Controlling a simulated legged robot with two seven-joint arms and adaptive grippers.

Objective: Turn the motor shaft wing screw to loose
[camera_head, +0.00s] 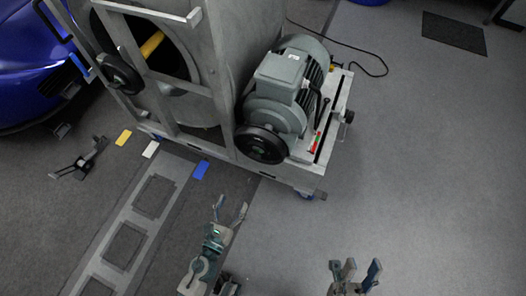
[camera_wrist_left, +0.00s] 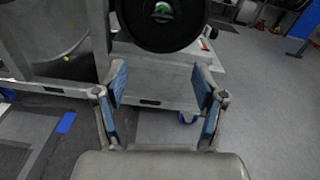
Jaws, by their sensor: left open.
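A grey motor (camera_head: 283,90) sits on a metal plate, with a black round wheel (camera_head: 262,145) on its near end. The wheel fills the top of the left wrist view (camera_wrist_left: 128,28), with a pale and green hub at its centre. I cannot clearly make out the wing screw on the shaft. My left gripper (camera_head: 230,208) is open and empty, in front of and below the wheel; in the wrist view its fingers (camera_wrist_left: 160,82) spread apart below the wheel, not touching it. My right gripper (camera_head: 360,269) is open and empty at the bottom edge, away from the motor.
A metal frame (camera_head: 215,100) with a large round opening stands left of the motor. A black knob (camera_head: 349,117) sticks out from the plate's right side. A blue car (camera_head: 35,65) is at the far left.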

